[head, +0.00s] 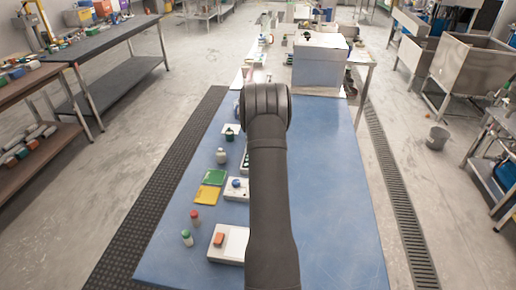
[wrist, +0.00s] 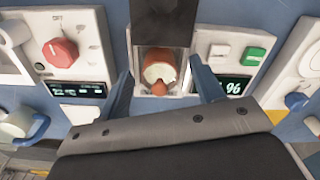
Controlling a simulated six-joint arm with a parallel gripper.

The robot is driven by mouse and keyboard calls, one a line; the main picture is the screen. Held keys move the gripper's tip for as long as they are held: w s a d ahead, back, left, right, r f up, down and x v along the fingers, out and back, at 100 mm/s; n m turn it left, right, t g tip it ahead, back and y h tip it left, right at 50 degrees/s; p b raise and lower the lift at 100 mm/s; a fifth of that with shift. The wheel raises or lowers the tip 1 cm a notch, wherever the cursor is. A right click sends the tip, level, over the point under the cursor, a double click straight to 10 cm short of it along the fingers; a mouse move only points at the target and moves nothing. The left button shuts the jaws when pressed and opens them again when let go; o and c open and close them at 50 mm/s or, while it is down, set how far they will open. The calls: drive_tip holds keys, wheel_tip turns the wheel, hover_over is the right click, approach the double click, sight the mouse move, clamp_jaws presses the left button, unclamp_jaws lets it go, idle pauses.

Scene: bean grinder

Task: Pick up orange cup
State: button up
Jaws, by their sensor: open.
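The orange cup (wrist: 159,76) shows in the wrist view at top centre, with a cream-coloured round top or inside. It sits in a narrow bay of the grinder (wrist: 160,20), below a dark upper part. My gripper (wrist: 160,80) is open, with one finger to the left and one to the right of the cup. Whether the fingers touch the cup is unclear. In the head view my own arm hides the gripper, and I cannot make out the cup.
In the wrist view, a panel with a red knob (wrist: 60,49) stands left of the grinder. A panel with a green button (wrist: 253,56) stands right. A pale cup with a blue handle (wrist: 17,127) is at far left. The blue table (head: 345,220) is clear on its right side.

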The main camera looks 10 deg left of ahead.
drive_tip(key=c, duration=1.2)
drive_tip(key=shift+o, duration=0.2)
drive_tip(key=shift+r, duration=0.1)
